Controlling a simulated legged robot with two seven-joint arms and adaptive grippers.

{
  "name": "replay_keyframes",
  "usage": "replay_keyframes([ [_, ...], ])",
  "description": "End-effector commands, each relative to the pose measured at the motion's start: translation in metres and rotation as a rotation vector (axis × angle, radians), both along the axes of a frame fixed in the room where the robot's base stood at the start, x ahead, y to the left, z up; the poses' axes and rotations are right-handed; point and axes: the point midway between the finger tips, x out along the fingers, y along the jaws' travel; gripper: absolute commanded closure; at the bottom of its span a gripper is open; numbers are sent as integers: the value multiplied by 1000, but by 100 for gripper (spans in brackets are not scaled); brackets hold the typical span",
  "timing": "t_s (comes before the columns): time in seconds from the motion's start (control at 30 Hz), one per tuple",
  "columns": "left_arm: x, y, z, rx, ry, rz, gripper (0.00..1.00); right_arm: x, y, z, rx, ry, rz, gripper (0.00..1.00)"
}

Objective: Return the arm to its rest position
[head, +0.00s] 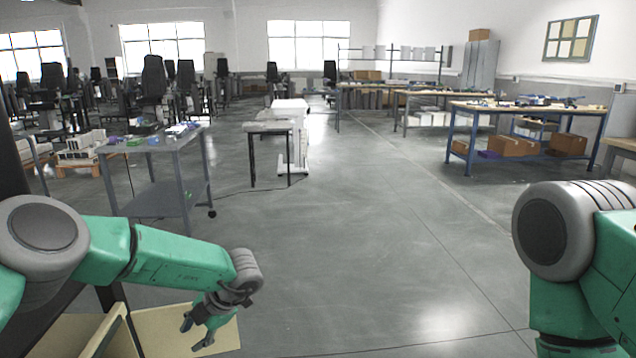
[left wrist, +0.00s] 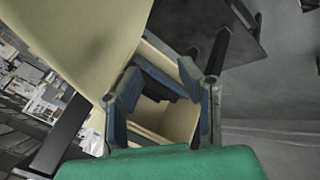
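My left arm (head: 185,255) is green and grey and reaches in from the left, its forearm sloping down to the right. My left gripper (head: 195,337) hangs low at the bottom left in the head view, over a pale yellow board (head: 225,338). In the left wrist view the fingers of the left gripper (left wrist: 165,95) stand apart with nothing held between them. My right arm (head: 570,250) shows at the right edge, bent downward. Its gripper is outside the picture.
A pale box-like piece with an upright panel (head: 108,335) is beside the left gripper. A grey wheeled table (head: 165,150) stands beyond the left arm. A blue-framed workbench (head: 535,115) with cardboard boxes is at the back right. The middle floor (head: 350,240) is clear.

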Motion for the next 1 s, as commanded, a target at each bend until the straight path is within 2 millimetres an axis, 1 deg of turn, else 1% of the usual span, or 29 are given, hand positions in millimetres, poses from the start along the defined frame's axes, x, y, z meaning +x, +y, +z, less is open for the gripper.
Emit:
replay_keyframes([
  [0.03,-5,-1,-10,55,4,-132,68,0,0,0,0,0,0,60],
  [0.07,-6,-1,-15,88,5,-222,68,0,0,0,0,0,0,60],
  [0.17,-18,-5,-38,198,36,-581,68,0,0,0,0,0,0,60],
  [0.2,-27,-8,-48,234,62,-739,68,0,0,0,0,0,0,60],
  [0.27,-46,-15,-65,272,114,-979,68,0,0,0,0,0,0,60],
  [0.3,-63,-19,-77,284,156,-1136,68,0,0,0,0,0,0,60],
  [0.37,-95,-23,-93,288,233,-1371,68,0,0,0,0,0,0,60],
  [0.4,-121,-25,-103,275,292,-1523,68,0,0,0,0,0,0,60],
  [0.47,-166,-25,-116,239,387,-1739,68,0,0,0,0,0,0,60],
  [0.5,-196,-22,-121,204,447,-1862,68,0,0,0,0,0,0,60],
  [0.57,-240,-17,-125,144,531,-2022,68,0,0,0,0,0,0,60],
  [0.6,-267,-13,-125,102,580,-2113,68,0,0,0,0,0,0,60],
  [0.7,-324,-3,-119,-8,681,-2287,68,0,0,0,0,0,0,60],
  [0.8,-365,5,-111,-97,749,-2396,68,0,0,0,0,0,0,60],
  [0.9,-386,10,-105,-151,782,-2453,68,0,0,0,0,0,0,60],
  [1.0,-394,11,-103,-171,792,-2475,68,0,0,0,0,0,0,60],
])
